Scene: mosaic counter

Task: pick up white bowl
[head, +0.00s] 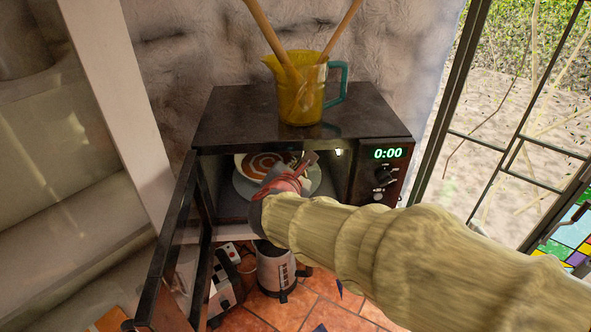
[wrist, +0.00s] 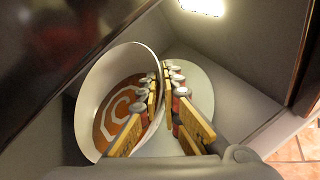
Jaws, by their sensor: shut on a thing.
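The white bowl (head: 246,161) has a brown and white spiral inside. It is inside the open microwave (head: 235,128), over the round pale turntable plate (head: 243,187). In the wrist view the bowl (wrist: 88,92) is at left, its open side showing, with the plate (wrist: 199,92) behind and to the right. My gripper (head: 302,168) reaches into the microwave. In the wrist view my gripper (wrist: 160,84) is shut on the bowl's right rim, one finger inside and one outside. I cannot tell whether the bowl still touches the plate.
The microwave door (head: 176,246) hangs open at left. A yellow jug (head: 301,92) with wooden utensils stands on top of the microwave. A blender-like appliance (head: 275,268) and other items sit below. A window is at right.

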